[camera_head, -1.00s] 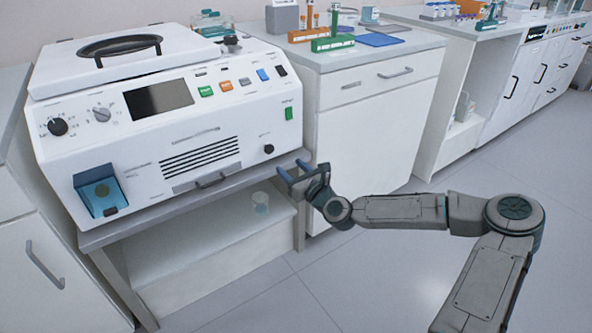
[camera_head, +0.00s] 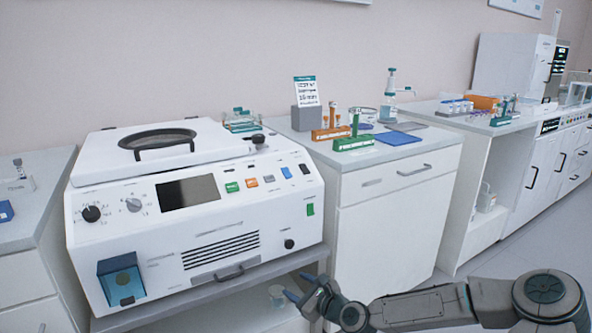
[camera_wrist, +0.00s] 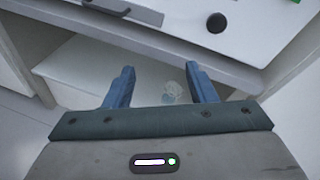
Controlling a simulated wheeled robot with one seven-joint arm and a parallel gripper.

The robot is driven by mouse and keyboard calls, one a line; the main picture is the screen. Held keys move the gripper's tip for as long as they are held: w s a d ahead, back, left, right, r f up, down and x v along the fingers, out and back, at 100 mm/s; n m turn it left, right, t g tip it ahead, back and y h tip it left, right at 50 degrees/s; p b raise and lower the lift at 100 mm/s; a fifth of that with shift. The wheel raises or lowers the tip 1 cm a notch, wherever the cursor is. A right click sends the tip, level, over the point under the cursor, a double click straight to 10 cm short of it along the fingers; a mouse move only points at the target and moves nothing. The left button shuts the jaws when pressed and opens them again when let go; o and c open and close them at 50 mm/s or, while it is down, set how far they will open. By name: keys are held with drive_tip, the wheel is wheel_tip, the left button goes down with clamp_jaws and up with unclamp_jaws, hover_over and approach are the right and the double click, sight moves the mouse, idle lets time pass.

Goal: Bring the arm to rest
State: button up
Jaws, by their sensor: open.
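My gripper (camera_head: 298,290) is low in the head view, in front of the lower shelf of the cart under the white centrifuge (camera_head: 195,215). In the wrist view its two blue fingers (camera_wrist: 160,88) stand wide apart with nothing between them that they touch. A clear cup (camera_wrist: 172,90) stands on the shelf beyond the fingers, and it also shows in the head view (camera_head: 277,296). My arm reaches in from the lower right, bent at the elbow.
A white cabinet (camera_head: 385,215) stands right of the centrifuge, with an orange rack (camera_head: 332,132), a green rack (camera_head: 353,143) and a blue pad (camera_head: 398,138) on top. Another bench (camera_head: 470,122) stands farther right. Open floor (camera_head: 500,258) lies in front of it.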

drive_tip(key=s+d+r+n+g+h+p, duration=0.25)
drive_tip(key=s+n+g+p, duration=0.2)
drive_tip(key=n, duration=0.25)
drive_tip(key=s+d+r+n+g+h+p, duration=0.1)
drive_tip(key=s+n+g+h+p, duration=0.25)
drive_tip(key=s+n, duration=0.25)
drive_tip(key=s+d+r+n+h+p, duration=0.1)
drive_tip(key=s+d+r+n+p, duration=0.2)
drive_tip(key=r, duration=0.8)
drive_tip(key=s+d+r+n+h+p, duration=0.1)
drive_tip(key=s+d+r+n+p, duration=0.2)
drive_tip(key=s+r+p, duration=0.4)
drive_tip(key=s+d+r+n+h+p, duration=0.1)
drive_tip(key=s+d+r+n+p, duration=0.3)
drive_tip(key=s+r, duration=0.7)
wheel_tip(320, 180, up, 5)
drive_tip(key=shift+f+n+g+h+p, duration=0.15)
drive_tip(key=shift+n+g+h+p, duration=0.25)
drive_tip(key=shift+n+p, duration=0.1)
